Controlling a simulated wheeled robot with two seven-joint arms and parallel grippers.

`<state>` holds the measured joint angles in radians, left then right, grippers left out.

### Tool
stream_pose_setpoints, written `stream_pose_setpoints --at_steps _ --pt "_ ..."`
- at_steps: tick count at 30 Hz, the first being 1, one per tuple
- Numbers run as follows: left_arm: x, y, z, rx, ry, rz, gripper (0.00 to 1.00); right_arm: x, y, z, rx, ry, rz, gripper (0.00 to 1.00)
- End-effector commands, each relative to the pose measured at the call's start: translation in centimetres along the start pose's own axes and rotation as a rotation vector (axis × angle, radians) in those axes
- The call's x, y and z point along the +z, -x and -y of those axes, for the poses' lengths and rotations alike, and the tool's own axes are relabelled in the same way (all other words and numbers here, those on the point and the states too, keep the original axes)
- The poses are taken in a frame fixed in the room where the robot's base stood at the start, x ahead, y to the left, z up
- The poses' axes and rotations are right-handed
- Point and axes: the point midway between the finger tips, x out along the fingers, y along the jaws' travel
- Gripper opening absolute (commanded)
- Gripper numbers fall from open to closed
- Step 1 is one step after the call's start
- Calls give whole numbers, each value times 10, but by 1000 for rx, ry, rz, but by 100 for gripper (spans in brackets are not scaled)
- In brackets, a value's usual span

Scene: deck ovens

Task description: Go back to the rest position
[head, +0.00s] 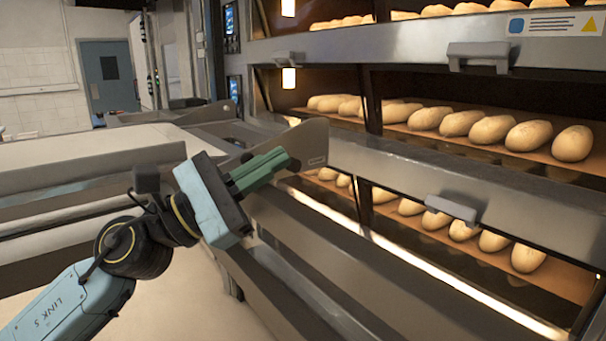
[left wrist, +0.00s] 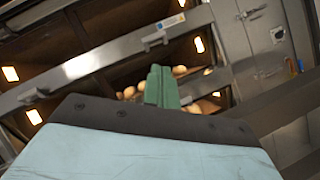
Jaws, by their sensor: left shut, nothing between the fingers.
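My left gripper (head: 262,169) reaches in from the lower left in the head view, with green fingers pressed together and nothing between them. It is in front of the deck oven, close to the grey end plate of the lower metal ledge; I cannot tell whether it touches it. In the left wrist view the shut green fingers (left wrist: 161,86) point toward the oven front. My right gripper is in neither view.
The deck oven has lit decks with rows of loaves (head: 460,127) and front handles (head: 478,56) and (head: 450,208) that stick out. A pale flat surface (head: 90,150) lies at left. A blue door (head: 109,75) stands far back. Floor shows at lower left.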

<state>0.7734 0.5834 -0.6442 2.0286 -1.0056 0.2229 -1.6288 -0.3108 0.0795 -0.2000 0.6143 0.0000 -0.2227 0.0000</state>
Motion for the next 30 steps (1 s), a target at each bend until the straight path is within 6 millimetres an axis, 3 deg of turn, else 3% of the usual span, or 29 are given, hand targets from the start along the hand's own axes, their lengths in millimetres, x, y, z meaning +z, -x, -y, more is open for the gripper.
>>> stream_pose_setpoints --at_steps 1,5,8,11,15,18,21,22,24,30 --pt "-7 10 -2 111 193 16 0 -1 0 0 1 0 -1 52" --pt "-34 46 -16 427 698 61 0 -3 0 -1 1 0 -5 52" --pt "-68 88 -17 691 1071 104 0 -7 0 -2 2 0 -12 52" --pt "-106 140 -4 979 1419 159 0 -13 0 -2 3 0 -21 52" --pt "-153 220 43 1432 1832 264 0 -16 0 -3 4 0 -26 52" --pt "-173 276 92 1776 2040 361 0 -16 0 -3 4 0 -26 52" --pt "-180 323 146 2120 2159 467 0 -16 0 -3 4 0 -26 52" --pt "-179 335 161 -2210 -2170 -498 0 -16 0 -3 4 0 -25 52" --pt "-175 359 193 -2167 -1960 -510 0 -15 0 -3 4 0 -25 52" --pt "-150 406 269 -2073 -1484 -534 0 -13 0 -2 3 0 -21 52"
